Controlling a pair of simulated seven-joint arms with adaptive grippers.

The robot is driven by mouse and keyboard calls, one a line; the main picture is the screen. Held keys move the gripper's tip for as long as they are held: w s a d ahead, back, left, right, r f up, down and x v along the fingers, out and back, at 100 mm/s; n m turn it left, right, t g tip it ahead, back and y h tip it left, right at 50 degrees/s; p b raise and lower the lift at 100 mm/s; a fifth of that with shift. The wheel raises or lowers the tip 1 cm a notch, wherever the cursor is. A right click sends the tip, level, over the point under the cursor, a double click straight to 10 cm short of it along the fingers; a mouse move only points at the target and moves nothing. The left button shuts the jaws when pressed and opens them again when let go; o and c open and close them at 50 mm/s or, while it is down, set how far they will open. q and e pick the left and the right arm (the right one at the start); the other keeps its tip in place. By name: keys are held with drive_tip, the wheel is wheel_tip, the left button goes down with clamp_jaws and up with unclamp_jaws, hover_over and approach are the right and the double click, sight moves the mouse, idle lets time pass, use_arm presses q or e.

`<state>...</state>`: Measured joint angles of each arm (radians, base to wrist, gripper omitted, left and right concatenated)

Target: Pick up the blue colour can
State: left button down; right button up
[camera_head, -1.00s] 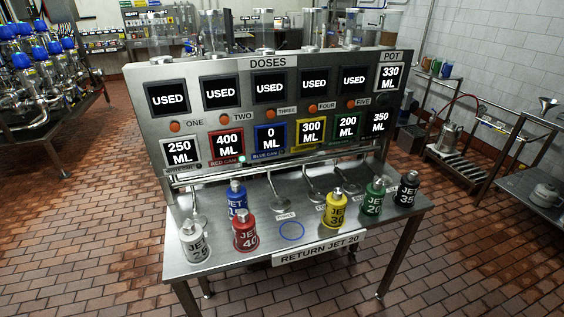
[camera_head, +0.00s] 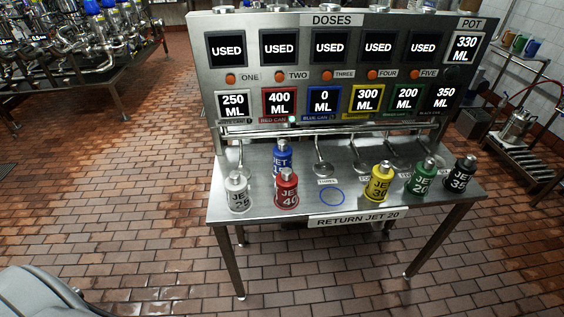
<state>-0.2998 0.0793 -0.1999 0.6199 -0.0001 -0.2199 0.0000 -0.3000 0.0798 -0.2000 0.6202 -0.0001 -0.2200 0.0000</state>
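The blue can (camera_head: 282,156) stands upright toward the back of the steel table (camera_head: 253,212), behind the red can and left of the middle. The red can (camera_head: 286,190) partly covers the view of its lower front. The blue panel display (camera_head: 324,100) above reads 0 ML. An empty blue ring (camera_head: 331,197) is marked on the table to the right of the red can. Neither gripper shows in the view.
A white can (camera_head: 237,191) stands at the left. Yellow (camera_head: 380,182), green (camera_head: 422,177) and black (camera_head: 460,173) cans stand at the right. The dispensing panel (camera_head: 290,54) rises behind them. A sign (camera_head: 358,217) hangs at the front edge. Tiled floor in front is clear.

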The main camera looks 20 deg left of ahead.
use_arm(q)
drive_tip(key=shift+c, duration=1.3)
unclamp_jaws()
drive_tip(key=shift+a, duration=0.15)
